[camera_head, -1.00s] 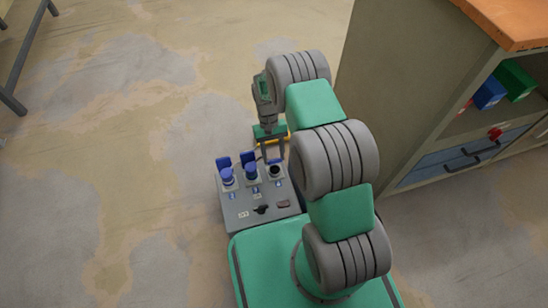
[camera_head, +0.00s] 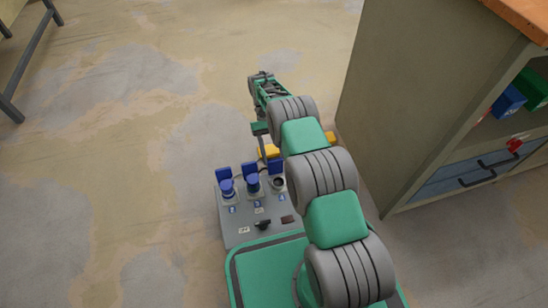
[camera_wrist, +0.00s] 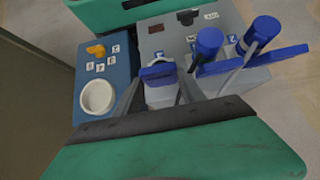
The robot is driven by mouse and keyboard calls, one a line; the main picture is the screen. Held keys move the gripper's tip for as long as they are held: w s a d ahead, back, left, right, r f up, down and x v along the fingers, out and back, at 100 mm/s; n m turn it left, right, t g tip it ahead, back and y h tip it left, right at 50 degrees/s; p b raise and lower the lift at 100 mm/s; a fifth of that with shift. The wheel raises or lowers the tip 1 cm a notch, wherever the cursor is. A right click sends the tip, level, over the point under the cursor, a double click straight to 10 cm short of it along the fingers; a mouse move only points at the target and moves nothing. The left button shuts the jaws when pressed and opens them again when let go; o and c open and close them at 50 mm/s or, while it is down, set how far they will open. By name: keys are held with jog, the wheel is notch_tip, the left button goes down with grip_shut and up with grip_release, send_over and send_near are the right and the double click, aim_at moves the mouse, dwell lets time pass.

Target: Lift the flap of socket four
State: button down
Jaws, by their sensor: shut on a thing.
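A grey socket box (camera_head: 232,229) stands on the floor with three sockets in a row, each with a blue flap. The left and middle sockets hold blue plugs (camera_head: 227,187). The right socket (camera_head: 279,183) has no plug and shows a dark opening; its label is too small to read surely. Its blue flap (camera_head: 276,168) stands raised behind the opening. My gripper (camera_wrist: 160,88) is shut on this flap (camera_wrist: 158,75), with a finger at each side in the wrist view. In the head view my arm partly hides the gripper.
A blue box (camera_wrist: 90,122) with a round white socket and orange switch sits beside the grey box. A cabinet (camera_head: 400,120) with an orange top stands at right. Open floor lies left of the boxes.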

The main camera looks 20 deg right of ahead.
jog(key=shift+f, duration=0.2)
jog(key=c, duration=0.7)
grip_release()
jog(key=shift+c, duration=0.2)
jog(key=shift+r, duration=0.1)
jog(key=shift+r, duration=0.1)
jog(key=s+r+p, duration=1)
jog(key=s+r, duration=0.2)
jog(key=s, duration=0.2)
jog(key=shift+r, duration=0.35)
